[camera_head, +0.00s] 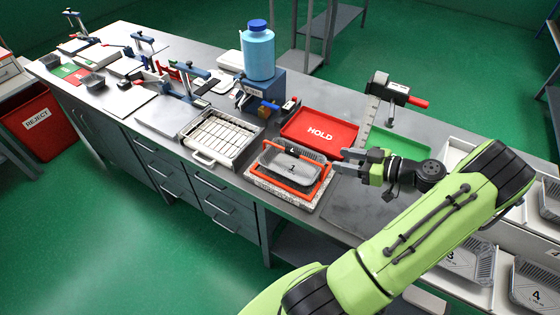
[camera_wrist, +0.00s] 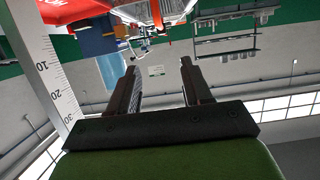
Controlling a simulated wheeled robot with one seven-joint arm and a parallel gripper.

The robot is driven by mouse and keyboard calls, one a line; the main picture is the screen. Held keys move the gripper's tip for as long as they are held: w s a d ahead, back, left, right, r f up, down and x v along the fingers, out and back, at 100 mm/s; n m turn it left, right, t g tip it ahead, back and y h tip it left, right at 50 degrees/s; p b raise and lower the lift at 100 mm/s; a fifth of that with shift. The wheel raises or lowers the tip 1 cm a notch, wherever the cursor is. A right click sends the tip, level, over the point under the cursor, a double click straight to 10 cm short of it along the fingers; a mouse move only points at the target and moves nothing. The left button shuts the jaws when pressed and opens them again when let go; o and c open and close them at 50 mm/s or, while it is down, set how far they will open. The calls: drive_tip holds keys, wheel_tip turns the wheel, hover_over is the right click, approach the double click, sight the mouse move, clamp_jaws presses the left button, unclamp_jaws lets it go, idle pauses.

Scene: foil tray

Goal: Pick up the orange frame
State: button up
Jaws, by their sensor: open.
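The orange frame (camera_head: 282,174) sits around a grey foil tray (camera_head: 292,163) marked 1, on a speckled slab (camera_head: 290,196) on the bench. My gripper (camera_head: 344,161) is just right of the frame, its fingers pointing left towards it. The fingers look apart from the frame, though the exact gap is hard to judge. In the wrist view my gripper (camera_wrist: 163,75) is open, with nothing between its two fingers. I cannot surely make out the frame in that view.
A red HOLD tray (camera_head: 319,134) lies behind the frame and a green tray (camera_head: 401,142) to its right. A wire-grid tray (camera_head: 220,135) is at left. An upright ruler (camera_head: 369,117) stands behind my gripper; it also shows in the wrist view (camera_wrist: 47,70).

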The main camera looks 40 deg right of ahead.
sight(296, 152)
drive_tip(key=x, duration=0.7)
drive_tip(key=p+x, duration=0.1)
drive_tip(key=x, duration=0.7)
drive_tip(key=shift+a+f, duration=0.15)
drive_tip(key=shift+a, duration=0.15)
drive_tip(key=shift+s, duration=0.1)
drive_tip(key=shift+c, duration=0.6)
clamp_jaws()
